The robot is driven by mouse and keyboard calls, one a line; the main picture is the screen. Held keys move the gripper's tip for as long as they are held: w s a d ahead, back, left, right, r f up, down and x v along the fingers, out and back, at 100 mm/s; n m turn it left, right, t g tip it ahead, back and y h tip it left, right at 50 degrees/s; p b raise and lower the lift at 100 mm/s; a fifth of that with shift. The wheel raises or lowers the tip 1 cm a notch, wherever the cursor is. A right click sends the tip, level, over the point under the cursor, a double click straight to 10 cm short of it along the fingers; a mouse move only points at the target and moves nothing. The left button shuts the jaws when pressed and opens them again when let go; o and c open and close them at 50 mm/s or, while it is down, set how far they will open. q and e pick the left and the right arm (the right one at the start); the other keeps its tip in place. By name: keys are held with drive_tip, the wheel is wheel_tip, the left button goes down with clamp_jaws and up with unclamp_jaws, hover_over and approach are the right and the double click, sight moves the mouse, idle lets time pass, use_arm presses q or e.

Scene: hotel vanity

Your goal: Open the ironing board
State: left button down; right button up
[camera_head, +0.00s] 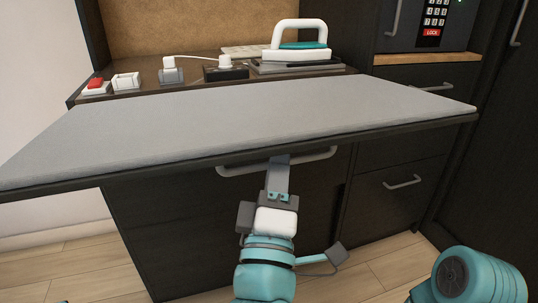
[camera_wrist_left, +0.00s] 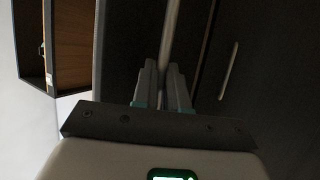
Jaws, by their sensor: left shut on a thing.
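The ironing board (camera_head: 240,118) is a flat grey padded panel with a dark edge. In the head view it lies out level in front of the cabinet, across the picture. A pale bar handle (camera_head: 235,171) shows just below its front edge. My left gripper (camera_head: 279,163) reaches up from below and is shut on this handle; its fingertips are partly hidden under the board's edge. In the left wrist view my left gripper (camera_wrist_left: 162,72) has its fingers either side of the pale handle bar (camera_wrist_left: 171,30). My right gripper is not in view.
An iron (camera_head: 296,50) rests on the counter behind the board, beside sockets with plugs (camera_head: 225,68) and a red switch (camera_head: 95,84). A safe (camera_head: 425,22) stands at the back right. Dark drawers (camera_head: 400,205) lie below. My teal arm part (camera_head: 480,278) shows at lower right.

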use_arm(q)
drive_tip(key=shift+w+a+f+y, duration=0.15)
drive_tip(key=shift+f+y, duration=0.05)
drive_tip(key=shift+f, duration=0.4)
drive_tip(key=shift+w+a+f+y, duration=0.1)
drive_tip(key=shift+w+f+y, duration=0.1)
drive_tip(key=shift+f, duration=0.35)
drive_tip(key=c, duration=1.3)
unclamp_jaws()
drive_tip(key=shift+c, duration=0.2)
drive_tip(key=shift+o, duration=0.9)
drive_tip(key=shift+w+f, duration=0.25)
drive_tip(key=shift+w, duration=0.1)
drive_tip(key=shift+s+r, duration=0.2)
drive_tip(key=shift+s, duration=0.1)
drive_tip(key=shift+d, duration=0.1)
